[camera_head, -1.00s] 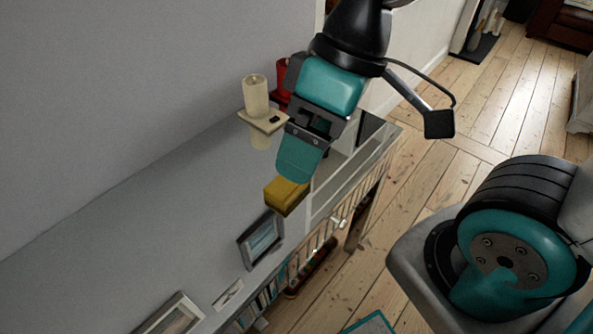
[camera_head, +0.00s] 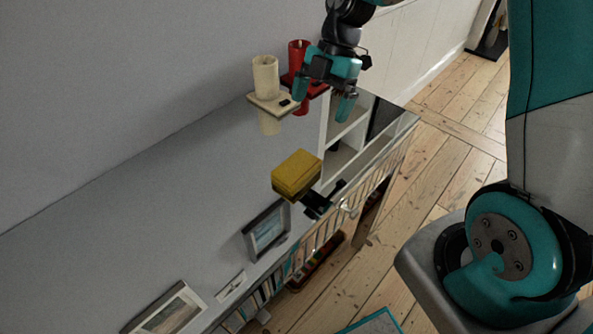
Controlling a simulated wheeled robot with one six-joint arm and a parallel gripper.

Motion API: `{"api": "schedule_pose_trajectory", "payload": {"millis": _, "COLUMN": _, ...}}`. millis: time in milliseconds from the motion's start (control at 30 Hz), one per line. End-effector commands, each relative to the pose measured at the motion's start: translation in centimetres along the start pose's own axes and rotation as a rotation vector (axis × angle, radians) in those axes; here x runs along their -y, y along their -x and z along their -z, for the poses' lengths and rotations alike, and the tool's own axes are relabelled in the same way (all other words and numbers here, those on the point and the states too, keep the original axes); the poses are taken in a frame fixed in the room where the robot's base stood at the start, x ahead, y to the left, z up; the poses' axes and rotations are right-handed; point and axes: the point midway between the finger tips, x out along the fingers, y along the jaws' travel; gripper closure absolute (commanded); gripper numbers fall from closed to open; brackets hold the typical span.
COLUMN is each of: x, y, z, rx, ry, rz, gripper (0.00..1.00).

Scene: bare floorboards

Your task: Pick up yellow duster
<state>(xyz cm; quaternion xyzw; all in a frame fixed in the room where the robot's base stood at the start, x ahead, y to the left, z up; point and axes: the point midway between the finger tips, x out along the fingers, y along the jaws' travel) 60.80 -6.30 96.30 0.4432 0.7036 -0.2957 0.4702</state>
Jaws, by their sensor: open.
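The yellow duster (camera_head: 297,172) is a small yellow block with a darker lower part. It sits on top of the grey shelf unit (camera_head: 190,210), near its front edge. My gripper (camera_head: 323,103) is open, with two teal fingers spread apart and nothing between them. It is above and a little to the right of the duster in the picture, apart from it, beside the candles. No part of the duster is hidden by the gripper.
A cream candle (camera_head: 265,78) and a red candle (camera_head: 299,58) stand on small holders close to my gripper. A dark object (camera_head: 318,204) lies beside the duster. Picture frames (camera_head: 267,232) stand further left. Floorboards (camera_head: 375,262) are open at the right.

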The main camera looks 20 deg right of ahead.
Motion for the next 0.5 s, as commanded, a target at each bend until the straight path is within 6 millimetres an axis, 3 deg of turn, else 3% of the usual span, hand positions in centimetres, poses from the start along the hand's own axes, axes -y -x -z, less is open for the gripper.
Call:
{"api": "schedule_pose_trajectory", "payload": {"millis": 300, "x": 0.1, "y": -7.2, "z": 0.2, "rx": -0.002, "ry": -0.002, "rz": 0.005, "gripper": 0.00}}
{"api": "schedule_pose_trajectory", "payload": {"millis": 500, "x": 0.0, "y": -9.3, "z": 0.2, "rx": -0.001, "ry": -0.002, "rz": 0.002, "gripper": 0.00}}
